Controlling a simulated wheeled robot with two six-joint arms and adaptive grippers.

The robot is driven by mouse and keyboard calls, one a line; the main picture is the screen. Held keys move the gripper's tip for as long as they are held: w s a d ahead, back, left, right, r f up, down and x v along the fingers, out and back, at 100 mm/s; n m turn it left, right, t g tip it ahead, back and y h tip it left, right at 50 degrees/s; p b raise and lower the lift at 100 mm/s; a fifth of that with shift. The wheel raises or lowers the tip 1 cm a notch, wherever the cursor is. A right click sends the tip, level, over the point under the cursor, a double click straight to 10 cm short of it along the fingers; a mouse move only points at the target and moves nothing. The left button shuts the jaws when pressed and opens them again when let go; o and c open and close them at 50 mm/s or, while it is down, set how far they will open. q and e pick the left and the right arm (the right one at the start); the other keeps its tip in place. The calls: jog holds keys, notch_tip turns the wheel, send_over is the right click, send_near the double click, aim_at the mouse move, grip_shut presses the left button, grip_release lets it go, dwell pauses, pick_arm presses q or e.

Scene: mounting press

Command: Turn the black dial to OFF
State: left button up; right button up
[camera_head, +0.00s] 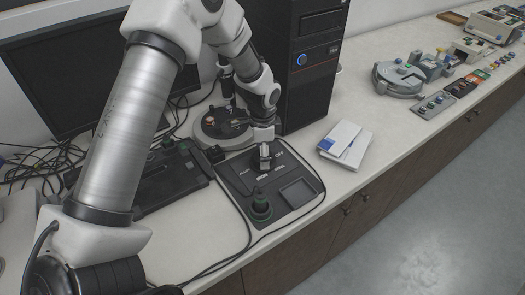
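A dark control panel (236,183) in a light frame lies on the bench in the middle of the view. My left gripper (263,160) is over its back part and points down. The gripper is small here, and its fingertips are at or just over the black dial, which they largely hide. I cannot tell whether they touch it or how far they are apart. Small white lettering is printed around this spot, too small to read surely. A dark green and black round knob (260,207) stands at the panel's front. My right gripper is not in view.
A round grey device (213,131) stands behind the panel, near a black computer tower (303,80). A monitor (60,80) and loose cables (35,165) are at left. White booklets (346,143) lie right of the panel.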

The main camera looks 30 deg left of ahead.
pick_arm(q)
jog(key=shift+w+a+f, duration=0.15)
jog(key=shift+w+f, duration=0.05)
jog(key=shift+f, duration=0.4)
jog(key=shift+s+r, duration=0.15)
jog(key=shift+r, duration=0.05)
jog(key=shift+s+d+r, duration=0.1)
jog(key=shift+s+d, duration=0.05)
jog(key=shift+d, duration=0.1)
jog(key=shift+c, duration=1)
jog(key=c, duration=1)
